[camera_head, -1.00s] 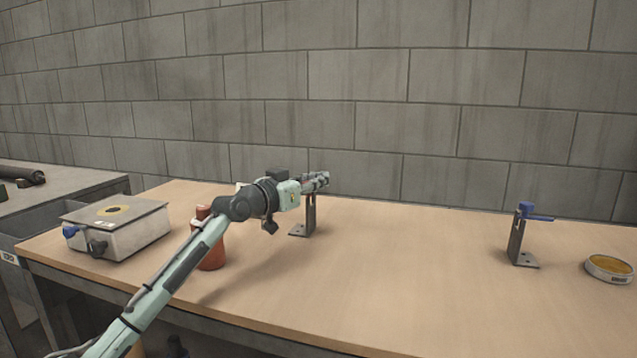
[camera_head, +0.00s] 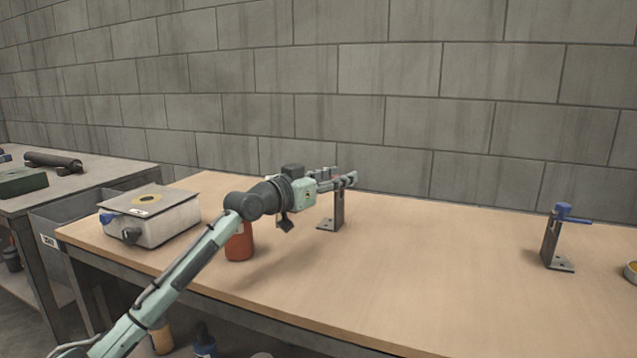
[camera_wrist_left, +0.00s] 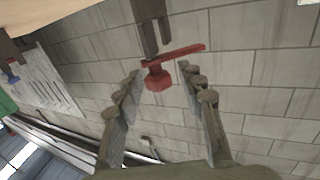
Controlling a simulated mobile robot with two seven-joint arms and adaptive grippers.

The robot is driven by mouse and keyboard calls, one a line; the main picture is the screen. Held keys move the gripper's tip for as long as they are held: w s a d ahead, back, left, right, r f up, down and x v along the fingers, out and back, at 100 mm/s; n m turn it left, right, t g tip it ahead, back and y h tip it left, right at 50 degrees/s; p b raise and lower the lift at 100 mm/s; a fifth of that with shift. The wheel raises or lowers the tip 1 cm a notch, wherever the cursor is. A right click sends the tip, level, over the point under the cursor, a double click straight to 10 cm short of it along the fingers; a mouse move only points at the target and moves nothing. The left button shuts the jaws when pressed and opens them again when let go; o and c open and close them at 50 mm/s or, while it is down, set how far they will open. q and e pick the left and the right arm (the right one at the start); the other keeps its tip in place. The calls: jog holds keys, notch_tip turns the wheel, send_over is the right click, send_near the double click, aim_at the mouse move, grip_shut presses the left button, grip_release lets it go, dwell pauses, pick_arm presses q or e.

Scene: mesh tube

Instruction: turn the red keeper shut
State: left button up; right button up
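The red keeper (camera_wrist_left: 157,77), a red block with a long red bar, sits at the end of a dark upright bracket (camera_wrist_left: 152,25) in the left wrist view. In the head view the bracket (camera_head: 338,212) stands on the bench, and my gripper hides the keeper at its top. My left gripper (camera_head: 338,178) is at the bracket's top. In the left wrist view its two fingers (camera_wrist_left: 159,72) are spread, with the red block between or just beyond the tips. I cannot tell whether they touch it. My right gripper is out of view.
A second bracket (camera_head: 550,240) with a blue keeper (camera_head: 565,212) stands at the right. A grey box (camera_head: 150,225) and a red-brown container (camera_head: 239,245) are at the left, the container close beside my arm. The bench (camera_head: 420,260) between the brackets is clear.

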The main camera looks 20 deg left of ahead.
pick_arm(q)
jog(key=v, duration=0.8)
jog(key=shift+s, duration=0.15)
jog(key=shift+o, duration=0.4)
